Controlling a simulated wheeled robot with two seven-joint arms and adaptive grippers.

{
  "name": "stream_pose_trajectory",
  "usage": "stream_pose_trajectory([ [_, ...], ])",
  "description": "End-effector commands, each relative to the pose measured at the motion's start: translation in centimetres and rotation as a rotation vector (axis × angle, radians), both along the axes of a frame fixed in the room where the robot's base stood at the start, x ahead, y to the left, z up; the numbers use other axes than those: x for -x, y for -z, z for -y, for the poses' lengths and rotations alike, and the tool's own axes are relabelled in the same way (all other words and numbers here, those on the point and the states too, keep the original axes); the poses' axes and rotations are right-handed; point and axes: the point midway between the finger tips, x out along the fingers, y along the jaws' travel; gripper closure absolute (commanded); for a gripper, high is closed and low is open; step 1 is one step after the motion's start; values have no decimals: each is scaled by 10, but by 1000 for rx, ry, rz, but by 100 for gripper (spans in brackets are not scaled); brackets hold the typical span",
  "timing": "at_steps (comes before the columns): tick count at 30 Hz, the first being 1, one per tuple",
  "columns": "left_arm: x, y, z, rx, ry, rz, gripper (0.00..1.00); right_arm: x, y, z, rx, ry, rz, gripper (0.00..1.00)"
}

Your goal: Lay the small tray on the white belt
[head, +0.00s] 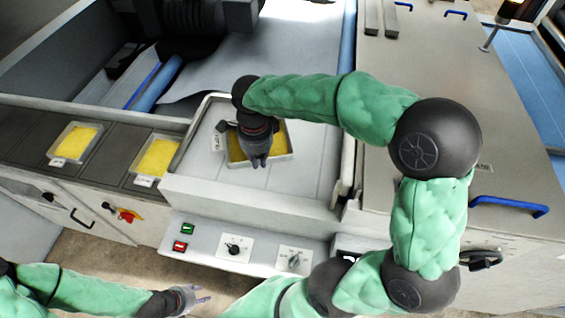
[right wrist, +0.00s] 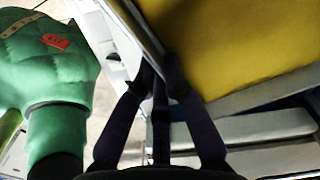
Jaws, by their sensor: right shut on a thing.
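The small tray (head: 281,158) is a shallow metal tray with a yellow filling, over the white belt (head: 305,182). My right gripper (head: 259,162) is shut on the tray's rim; the arm reaches over from the right. In the right wrist view the fingers (right wrist: 162,72) pinch the rim (right wrist: 136,28), with the yellow filling beside them. Part of the tray is hidden under my gripper. I cannot tell whether the tray's underside touches the belt. My left gripper (head: 190,298) is low at the front, away from the machine, with its fingers apart and empty.
Two similar yellow-filled trays (head: 73,143) (head: 157,157) sit on the dark surface at left. A control panel (head: 240,249) with buttons and knobs juts out at the front. Raised metal edges (head: 347,165) border the belt. A grey cabinet with blue handles (head: 510,206) stands at right.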

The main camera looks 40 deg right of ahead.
Motion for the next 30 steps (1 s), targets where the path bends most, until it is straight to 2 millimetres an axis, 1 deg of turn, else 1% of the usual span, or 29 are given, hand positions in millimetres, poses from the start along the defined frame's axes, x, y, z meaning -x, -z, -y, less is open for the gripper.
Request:
stream_pose_trajectory([
  [1,0,1,0,0,0,0,60,3,4,12,0,8,0,100],
  [5,0,1,0,0,0,0,60,9,16,39,0,8,0,100],
  [6,0,2,0,0,0,0,60,11,22,45,0,7,-1,100],
  [9,0,4,0,0,0,0,60,14,41,58,-1,5,-2,100],
  [12,0,5,0,0,0,1,60,16,54,69,0,4,-1,100],
  [15,0,5,0,0,0,1,60,17,63,76,0,2,1,100],
  [23,0,6,0,0,0,1,60,20,75,86,0,2,1,100],
  [24,0,6,0,0,0,1,60,21,79,89,0,3,0,100],
  [27,0,7,0,0,0,1,60,21,95,87,-1,0,-2,100],
  [30,0,8,0,0,0,1,60,20,105,87,-1,1,0,100],
])
